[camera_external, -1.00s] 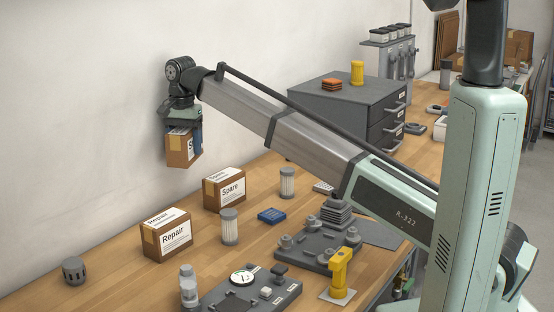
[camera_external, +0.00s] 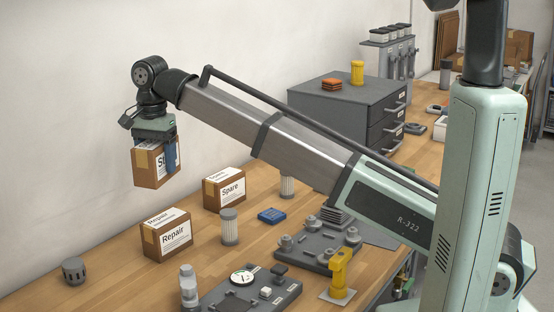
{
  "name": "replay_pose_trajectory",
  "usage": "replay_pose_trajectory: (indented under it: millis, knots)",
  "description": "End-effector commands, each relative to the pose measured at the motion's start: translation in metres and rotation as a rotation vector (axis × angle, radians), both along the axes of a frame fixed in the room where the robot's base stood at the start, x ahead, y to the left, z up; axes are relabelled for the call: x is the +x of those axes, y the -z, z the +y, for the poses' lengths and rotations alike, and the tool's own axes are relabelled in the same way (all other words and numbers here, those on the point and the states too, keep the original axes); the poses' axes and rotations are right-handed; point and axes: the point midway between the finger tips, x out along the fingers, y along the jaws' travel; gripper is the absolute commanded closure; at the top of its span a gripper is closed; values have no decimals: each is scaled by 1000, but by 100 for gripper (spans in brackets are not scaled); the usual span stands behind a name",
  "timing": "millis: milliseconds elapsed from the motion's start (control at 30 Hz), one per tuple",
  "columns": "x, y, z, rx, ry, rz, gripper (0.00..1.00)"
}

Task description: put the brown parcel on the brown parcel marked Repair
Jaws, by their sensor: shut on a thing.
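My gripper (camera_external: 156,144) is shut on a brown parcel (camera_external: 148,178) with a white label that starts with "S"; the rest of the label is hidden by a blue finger. The held parcel hangs in the air near the wall, above and slightly left of the brown parcel marked Repair (camera_external: 166,246) in the picture. The Repair parcel stands upright on the wooden bench, with tan tape and a white label, and its top is clear. Another brown parcel, marked Spare (camera_external: 224,196), stands behind it to the right.
The wooden bench (camera_external: 115,272) is bare around the Repair parcel's left side. A grey round part (camera_external: 74,270) lies at left. A clear-and-grey canister (camera_external: 229,227) stands right of Repair. A blue flat part (camera_external: 271,215) and grey fixture plates (camera_external: 250,292) lie further right.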

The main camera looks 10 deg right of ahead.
Motion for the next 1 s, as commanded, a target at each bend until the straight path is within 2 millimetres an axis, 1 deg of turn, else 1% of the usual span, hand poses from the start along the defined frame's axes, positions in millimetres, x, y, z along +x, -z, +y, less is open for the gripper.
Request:
replay_pose_trajectory:
  millis: [33, 200, 333, 433, 567, 800, 1000]
  knots:
    - [-2, 1, -3, 0, 43, 0, 70]
    - [-4, 0, -7, 0, 183, 0, 70]
    - [-4, 1, -7, 0, 242, 0, 70]
    - [-4, 5, -7, 0, 262, 0, 70]
    - [-4, 20, -8, -1, 266, 0, 70]
    - [-5, 57, -8, -2, 264, 1, 70]
    - [-4, 70, -7, 0, 264, 0, 70]
